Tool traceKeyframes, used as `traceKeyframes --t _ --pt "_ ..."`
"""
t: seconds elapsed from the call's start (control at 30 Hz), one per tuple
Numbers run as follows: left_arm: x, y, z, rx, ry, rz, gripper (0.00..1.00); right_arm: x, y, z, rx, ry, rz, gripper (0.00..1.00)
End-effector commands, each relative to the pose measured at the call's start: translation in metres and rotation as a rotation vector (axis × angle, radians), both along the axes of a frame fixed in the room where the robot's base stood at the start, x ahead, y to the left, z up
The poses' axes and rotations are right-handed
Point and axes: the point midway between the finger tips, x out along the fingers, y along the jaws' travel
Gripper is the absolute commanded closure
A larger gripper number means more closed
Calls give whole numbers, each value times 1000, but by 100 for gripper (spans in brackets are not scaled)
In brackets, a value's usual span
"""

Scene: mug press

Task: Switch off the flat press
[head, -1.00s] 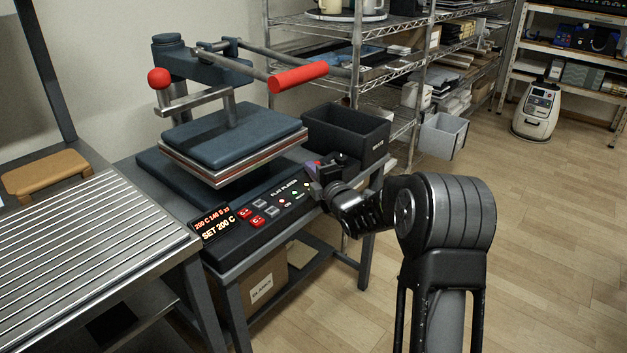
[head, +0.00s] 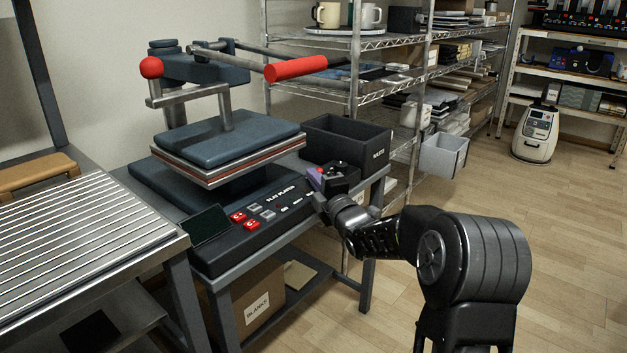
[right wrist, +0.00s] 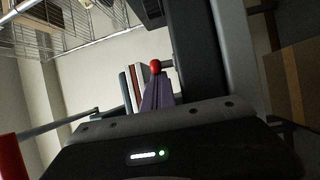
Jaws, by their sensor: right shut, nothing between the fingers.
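The flat press (head: 218,140) stands on a grey table with its upper platen raised above the lower one. Its display (head: 208,224) is dark, and the indicator lights on the control panel (head: 262,218) look unlit. My right gripper (head: 315,176) is shut and empty at the right end of the panel. It hides that end, so I cannot see a switch there or tell whether the fingers touch it. In the right wrist view, a red knob (right wrist: 155,66) shows beyond the gripper. My left gripper is out of view.
A black bin (head: 345,142) stands on the table just behind my right gripper. The press's red lever grip (head: 296,68) sticks out above. A slatted table (head: 80,245) is at left, wire shelves (head: 400,60) behind.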

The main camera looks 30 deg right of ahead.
Motion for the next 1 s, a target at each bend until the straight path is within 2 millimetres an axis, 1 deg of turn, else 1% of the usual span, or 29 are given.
traceKeyframes --t 0.23,0.37,0.47,0.7,0.8,0.9,1.0 --pt "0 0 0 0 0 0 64 -1 -2 0 1 1 -4 100" --pt "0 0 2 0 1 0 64 -8 -1 0 1 1 -4 100" --pt "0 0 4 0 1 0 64 -19 0 0 2 2 -5 100" --pt "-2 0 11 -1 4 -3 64 -56 7 -3 2 1 -4 100" --pt "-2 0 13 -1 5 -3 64 -69 9 -5 1 2 -3 100" --pt "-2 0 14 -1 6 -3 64 -76 11 -6 0 1 -3 100" --pt "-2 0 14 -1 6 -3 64 -78 11 -7 -1 0 -2 100"
